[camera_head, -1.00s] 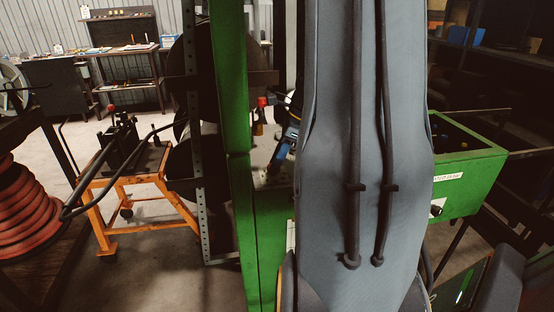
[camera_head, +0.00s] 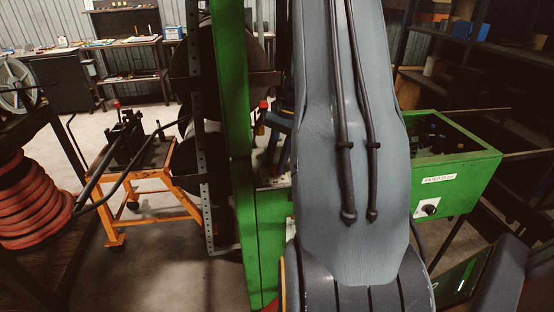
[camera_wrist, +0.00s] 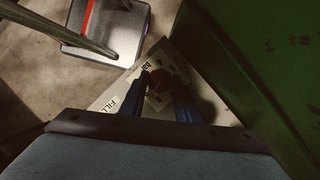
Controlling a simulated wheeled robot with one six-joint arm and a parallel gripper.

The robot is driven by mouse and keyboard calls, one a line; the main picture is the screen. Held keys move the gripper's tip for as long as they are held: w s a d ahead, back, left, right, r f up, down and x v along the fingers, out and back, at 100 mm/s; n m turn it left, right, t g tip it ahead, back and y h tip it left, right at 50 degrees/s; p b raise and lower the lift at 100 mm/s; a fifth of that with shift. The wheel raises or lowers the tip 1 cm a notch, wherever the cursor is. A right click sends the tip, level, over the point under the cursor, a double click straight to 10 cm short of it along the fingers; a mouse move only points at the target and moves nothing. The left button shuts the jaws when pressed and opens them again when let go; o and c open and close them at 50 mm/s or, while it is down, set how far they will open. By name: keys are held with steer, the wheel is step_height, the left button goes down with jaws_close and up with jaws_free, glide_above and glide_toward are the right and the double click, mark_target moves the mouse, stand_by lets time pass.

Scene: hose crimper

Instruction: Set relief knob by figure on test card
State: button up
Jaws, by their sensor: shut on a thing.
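In the wrist view the two blue fingers of my gripper (camera_wrist: 160,100) are closed on a round, dark reddish-brown knob (camera_wrist: 159,82). The knob stands over a pale plate (camera_wrist: 125,92) with printed labels; one reads "bar", another begins "FILL". Its setting cannot be read. In the head view my grey arm hides most of the work spot; bluish parts of my gripper (camera_head: 279,134) show just left of the arm. A white label (camera_head: 439,179) on the green box is too small to read surely. A dark knob (camera_head: 430,209) on a white plate sits below it.
A green post (camera_head: 235,130) stands left of my arm, with a red-topped part (camera_head: 262,105) beside it. The open green box (camera_head: 465,170) is at right. An orange trolley (camera_head: 150,185) and a red hose coil (camera_head: 32,205) are at left. A green panel (camera_wrist: 270,70) lies close in the wrist view.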

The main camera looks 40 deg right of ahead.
steer(key=n, duration=0.2)
steer(key=n+g+p, duration=0.1)
steer(key=n, duration=0.1)
steer(key=shift+w+a+n+g+h, duration=0.1)
steer(key=shift+n+g+h, duration=0.6)
steer(key=shift+n+g, duration=0.2)
steer(key=shift+n, duration=1.1)
steer(key=o, duration=1)
steer(key=shift+w+r, duration=0.3)
steer(key=shift+r, duration=0.2)
steer(key=b+v, duration=0.2)
steer(key=v, duration=0.4)
steer(key=shift+r, duration=0.35)
